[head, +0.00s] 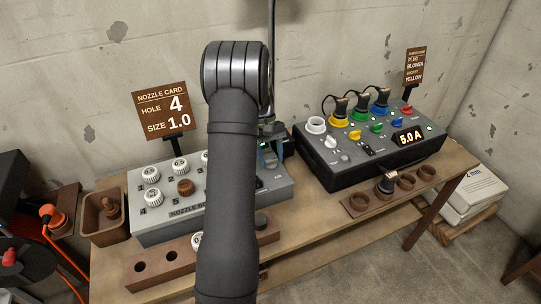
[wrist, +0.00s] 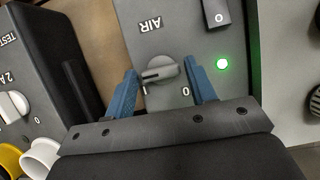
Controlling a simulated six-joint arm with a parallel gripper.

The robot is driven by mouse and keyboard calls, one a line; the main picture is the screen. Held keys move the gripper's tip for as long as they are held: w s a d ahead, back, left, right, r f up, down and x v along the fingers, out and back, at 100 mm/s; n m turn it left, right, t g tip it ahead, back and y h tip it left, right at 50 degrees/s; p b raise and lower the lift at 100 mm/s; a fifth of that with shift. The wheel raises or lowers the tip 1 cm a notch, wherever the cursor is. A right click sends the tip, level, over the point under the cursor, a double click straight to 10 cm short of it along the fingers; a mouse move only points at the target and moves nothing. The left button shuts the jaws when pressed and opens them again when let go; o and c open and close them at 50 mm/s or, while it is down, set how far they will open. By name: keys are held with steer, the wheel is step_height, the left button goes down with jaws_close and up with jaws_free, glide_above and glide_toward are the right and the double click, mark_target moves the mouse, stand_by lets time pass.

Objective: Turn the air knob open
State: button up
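The air knob (wrist: 161,71) is a grey knob on a grey panel marked AIR, seen upside down in the wrist view. Its pale pointer line faces left, on the side of the I mark; a 0 mark is at its lower right. My gripper (wrist: 161,72) has its two blue fingers on either side of the knob, with a gap visible at each side. It is open and not clamped on the knob. In the head view my gripper (head: 271,155) is at the right end of the grey nozzle box, partly hidden by my arm, and the knob is hidden.
A green light (wrist: 222,64) glows right of the knob, below a dark switch (wrist: 215,12). The black power box (head: 345,170) stands close to the right, with coloured plugs on top. The nozzle box (head: 150,232) carries white caps and a sign reading hole 4, size 1.0.

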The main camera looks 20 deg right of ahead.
steer(key=shift+o, duration=0.8)
steer(key=v, duration=1.7)
steer(key=shift+w+r, duration=0.15)
steer(key=x, duration=1.7)
steer(key=shift+f, duration=0.2)
steer(key=shift+r, duration=0.1)
